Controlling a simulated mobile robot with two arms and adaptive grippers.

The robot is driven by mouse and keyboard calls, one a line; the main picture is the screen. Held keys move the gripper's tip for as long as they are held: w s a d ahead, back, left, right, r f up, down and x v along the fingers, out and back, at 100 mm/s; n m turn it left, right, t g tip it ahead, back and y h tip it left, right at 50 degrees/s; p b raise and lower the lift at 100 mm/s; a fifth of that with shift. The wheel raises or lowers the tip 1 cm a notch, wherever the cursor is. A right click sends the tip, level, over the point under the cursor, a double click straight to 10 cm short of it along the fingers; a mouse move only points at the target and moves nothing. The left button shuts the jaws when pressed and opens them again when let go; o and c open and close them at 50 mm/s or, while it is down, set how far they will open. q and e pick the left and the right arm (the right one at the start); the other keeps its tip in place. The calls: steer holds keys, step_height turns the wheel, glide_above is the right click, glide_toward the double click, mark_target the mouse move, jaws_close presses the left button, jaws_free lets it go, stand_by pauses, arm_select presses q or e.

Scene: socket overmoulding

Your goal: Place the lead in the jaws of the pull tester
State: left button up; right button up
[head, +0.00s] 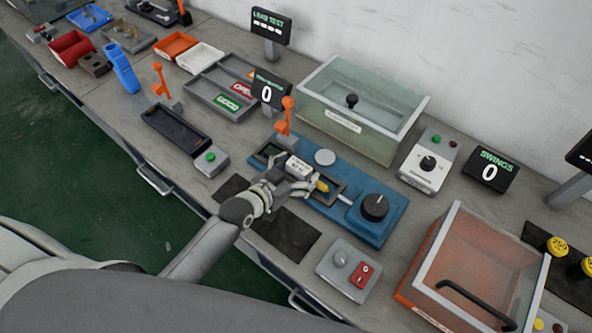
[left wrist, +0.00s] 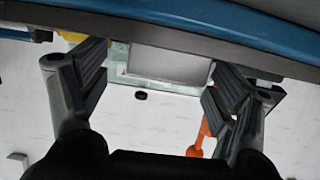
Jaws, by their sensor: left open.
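The blue bench machine (head: 392,228), which I take for the pull tester, has a black knob (head: 375,206), a dark recess and an orange lever (head: 284,116). My left gripper (head: 292,184) is over its recess. A white labelled block (head: 298,167) and a small yellow part (head: 322,186) sit by the fingers. In the left wrist view the gripper (left wrist: 158,82) is open, its fingers spread either side of a pale block (left wrist: 168,64); contact is unclear. The blue edge (left wrist: 240,20) crosses the top. I cannot make out a lead; the fingers may hide it. My right gripper is not in view.
A clear lidded case (head: 350,125) stands behind, and an orange-red case (head: 470,270) stands at right. A grey switch box (head: 348,268) and black mat (head: 287,235) lie in front. Trays (head: 222,85) fill the bench at left.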

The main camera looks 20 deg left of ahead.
arm_select(q)
steer(key=shift+r, duration=0.15)
steer(key=v, duration=1.2)
steer(key=shift+b, duration=0.45)
